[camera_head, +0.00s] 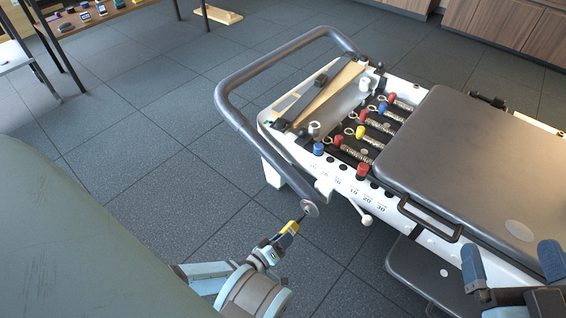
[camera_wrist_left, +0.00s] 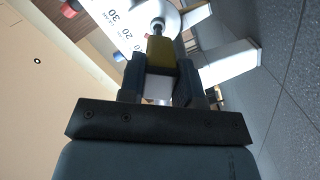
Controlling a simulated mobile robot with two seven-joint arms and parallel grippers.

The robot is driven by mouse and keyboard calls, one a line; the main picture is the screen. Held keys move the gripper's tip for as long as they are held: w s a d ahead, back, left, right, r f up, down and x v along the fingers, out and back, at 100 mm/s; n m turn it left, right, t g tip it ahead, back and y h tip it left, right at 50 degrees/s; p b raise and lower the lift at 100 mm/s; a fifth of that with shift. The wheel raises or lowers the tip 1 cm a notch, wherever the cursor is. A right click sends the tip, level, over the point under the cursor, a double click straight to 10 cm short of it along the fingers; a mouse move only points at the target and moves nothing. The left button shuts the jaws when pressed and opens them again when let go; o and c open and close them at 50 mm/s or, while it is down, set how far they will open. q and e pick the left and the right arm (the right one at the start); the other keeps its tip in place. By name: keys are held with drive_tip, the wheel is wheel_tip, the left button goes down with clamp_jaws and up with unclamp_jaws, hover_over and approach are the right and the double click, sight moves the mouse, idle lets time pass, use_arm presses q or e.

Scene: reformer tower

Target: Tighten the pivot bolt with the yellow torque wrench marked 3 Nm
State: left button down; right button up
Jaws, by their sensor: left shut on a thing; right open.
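My left gripper (camera_head: 274,246) is shut on the yellow torque wrench (camera_head: 289,228), beside the reformer's near corner. The wrench's dark shaft points up and right to the round pivot (camera_head: 311,208) at the lower end of the grey bar. In the left wrist view the yellow wrench body (camera_wrist_left: 160,50) sits between the fingers, its tip at the pivot bolt (camera_wrist_left: 158,27). The tip appears to meet the bolt, but I cannot tell if it is seated. The 3 Nm marking is not readable. My right gripper (camera_head: 512,262) is open and empty, over the reformer's near side.
The reformer's white frame (camera_head: 440,245) carries a dark padded carriage (camera_head: 470,150) and springs with coloured ends. A white knob lever (camera_head: 366,218) sticks out right of the pivot. A shelf of small items (camera_head: 80,18) stands at upper left.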

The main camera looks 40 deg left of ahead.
use_arm(q)
drive_tip(key=shift+w, duration=0.3)
drive_tip(key=shift+w, duration=0.75)
drive_tip(key=shift+d, duration=0.1)
drive_tip(key=shift+r+m+p, duration=0.1)
drive_tip(key=shift+m+p, duration=0.4)
drive_tip(key=shift+m, duration=0.2)
drive_tip(key=shift+d+m, duration=0.15)
drive_tip(key=shift+m, duration=0.25)
drive_tip(key=shift+f, duration=0.2)
drive_tip(key=shift+w, duration=0.1)
